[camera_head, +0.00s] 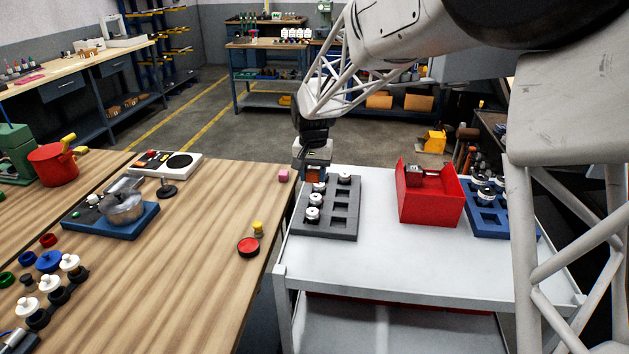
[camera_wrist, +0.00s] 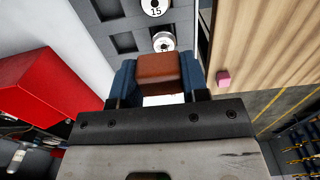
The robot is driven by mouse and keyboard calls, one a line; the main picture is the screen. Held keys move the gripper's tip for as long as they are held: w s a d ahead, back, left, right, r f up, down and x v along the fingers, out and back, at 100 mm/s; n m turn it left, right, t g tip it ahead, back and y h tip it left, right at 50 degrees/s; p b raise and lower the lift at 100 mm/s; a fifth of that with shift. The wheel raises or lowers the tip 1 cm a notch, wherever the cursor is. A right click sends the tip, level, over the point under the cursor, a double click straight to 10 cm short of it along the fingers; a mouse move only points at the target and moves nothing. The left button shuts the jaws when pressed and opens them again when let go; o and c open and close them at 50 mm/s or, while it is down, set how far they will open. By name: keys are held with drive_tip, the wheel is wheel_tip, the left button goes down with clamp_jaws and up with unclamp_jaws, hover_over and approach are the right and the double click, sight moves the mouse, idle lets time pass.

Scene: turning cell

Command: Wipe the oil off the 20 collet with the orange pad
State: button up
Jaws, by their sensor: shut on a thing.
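My gripper (camera_head: 313,175) is over the far left end of the grey tray (camera_head: 344,236) in the head view. In the wrist view its blue fingers (camera_wrist: 158,85) are shut on the orange-brown pad (camera_wrist: 158,68). The tray (camera_wrist: 107,10) holds several white-topped collets, one of them at its near left (camera_head: 312,214). In the wrist view one collet reads 15 (camera_wrist: 155,7). Another collet (camera_wrist: 163,41) is just beyond the pad, its number not clear to me. I cannot tell which collet is the 20, nor whether the pad touches one. No oil is discernible.
A red open box (camera_head: 430,207) stands right of the tray on the white cart (camera_head: 400,260), with a blue tray (camera_head: 488,222) of collets beyond it. A pink cube (camera_head: 283,176) lies on the wooden bench (camera_head: 200,260) to the left. Cart space in front is clear.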

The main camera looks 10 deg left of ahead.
drive_tip(key=w, duration=1.2)
drive_tip(key=shift+w, duration=0.25)
drive_tip(key=shift+f, duration=0.25)
